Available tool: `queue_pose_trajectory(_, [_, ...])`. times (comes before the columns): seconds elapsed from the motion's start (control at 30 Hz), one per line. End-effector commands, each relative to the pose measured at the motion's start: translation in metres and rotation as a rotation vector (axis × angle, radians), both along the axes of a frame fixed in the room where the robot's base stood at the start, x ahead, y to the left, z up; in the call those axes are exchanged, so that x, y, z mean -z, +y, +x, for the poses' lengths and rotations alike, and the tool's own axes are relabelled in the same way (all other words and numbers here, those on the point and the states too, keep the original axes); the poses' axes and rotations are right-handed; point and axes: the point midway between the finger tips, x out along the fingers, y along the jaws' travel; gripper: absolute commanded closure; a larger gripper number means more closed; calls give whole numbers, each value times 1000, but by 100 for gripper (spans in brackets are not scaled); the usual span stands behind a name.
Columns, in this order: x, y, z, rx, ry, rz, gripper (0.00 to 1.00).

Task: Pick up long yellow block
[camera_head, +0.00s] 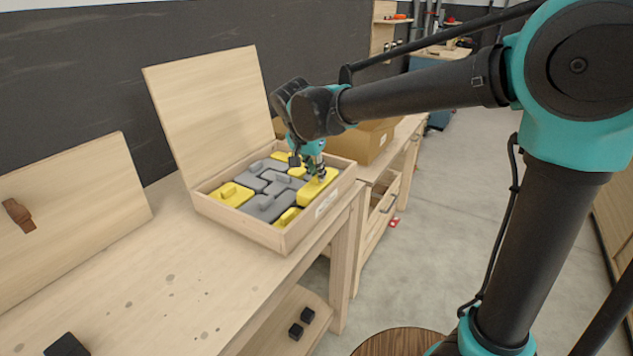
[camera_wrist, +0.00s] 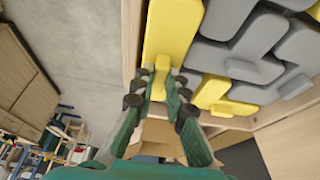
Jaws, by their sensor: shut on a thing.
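The long yellow block (camera_head: 316,189) lies along the right side of the open wooden box (camera_head: 239,226), with a small raised handle on top. In the wrist view the long yellow block (camera_wrist: 172,32) runs along the box's edge. My gripper (camera_head: 319,174) is over it, and in the wrist view my gripper (camera_wrist: 164,88) has its green fingers on both sides of the handle, shut on it. Whether the block is lifted off the box floor I cannot tell. The fingertips partly hide the handle.
Several grey blocks (camera_head: 266,206) and other yellow blocks (camera_head: 231,194) fill the box closely beside it. The box's raised lid (camera_head: 208,105) stands behind. A cardboard box (camera_head: 372,143) is behind at the right. The bench's front (camera_head: 150,275) is mostly clear.

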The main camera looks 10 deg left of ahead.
Motion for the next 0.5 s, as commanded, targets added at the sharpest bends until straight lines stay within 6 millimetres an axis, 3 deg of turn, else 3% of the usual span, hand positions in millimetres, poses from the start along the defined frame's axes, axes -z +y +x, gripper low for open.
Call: queue_pose_trajectory(0.5, [-121, 0, 0, 0, 0, 0, 100])
